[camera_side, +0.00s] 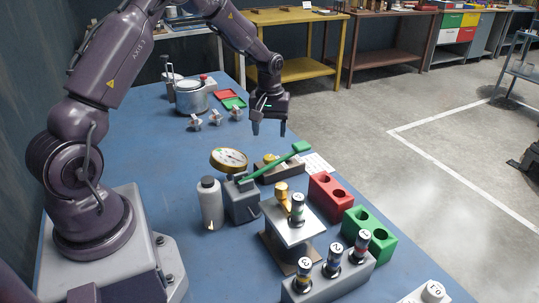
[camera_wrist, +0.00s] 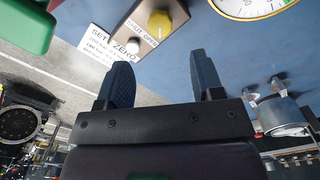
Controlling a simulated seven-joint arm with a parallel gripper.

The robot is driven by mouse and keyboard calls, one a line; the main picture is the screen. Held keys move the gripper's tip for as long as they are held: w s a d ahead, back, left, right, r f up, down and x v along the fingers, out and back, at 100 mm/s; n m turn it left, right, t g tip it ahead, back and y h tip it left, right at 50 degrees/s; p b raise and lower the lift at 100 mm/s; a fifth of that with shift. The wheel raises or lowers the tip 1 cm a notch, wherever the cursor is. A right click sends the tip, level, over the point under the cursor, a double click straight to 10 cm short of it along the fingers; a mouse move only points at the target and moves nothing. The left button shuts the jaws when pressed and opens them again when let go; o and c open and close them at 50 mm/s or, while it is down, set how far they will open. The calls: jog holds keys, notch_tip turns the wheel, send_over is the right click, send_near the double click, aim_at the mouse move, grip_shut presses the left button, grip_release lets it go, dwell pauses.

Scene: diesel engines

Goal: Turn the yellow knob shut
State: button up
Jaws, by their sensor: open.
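The yellow knob (camera_wrist: 160,22) shows at the top of the wrist view, beside a white label reading SHUT and OPEN (camera_wrist: 141,33). In the side view the knob (camera_side: 270,158) sits on a low block (camera_side: 284,174), partly behind a green lever. I cannot tell which way the knob points. My gripper (camera_side: 269,128) is open and empty, pointing down above and beyond the knob, apart from it. In the wrist view its two dark fingers (camera_wrist: 162,72) are spread with nothing between them.
A green lever (camera_side: 275,162) on a grey pump body (camera_side: 242,198) rises close to the knob. A round gauge (camera_side: 229,160) stands to its left. A white SET ZERO card (camera_wrist: 106,46) lies beside it. Red (camera_side: 331,195) and green blocks (camera_side: 369,234) stand in front.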

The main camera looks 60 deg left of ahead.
aim_at(269, 157)
notch_tip(269, 157, down, 9)
jog(key=shift+r, duration=0.2)
jog(key=c, duration=0.9)
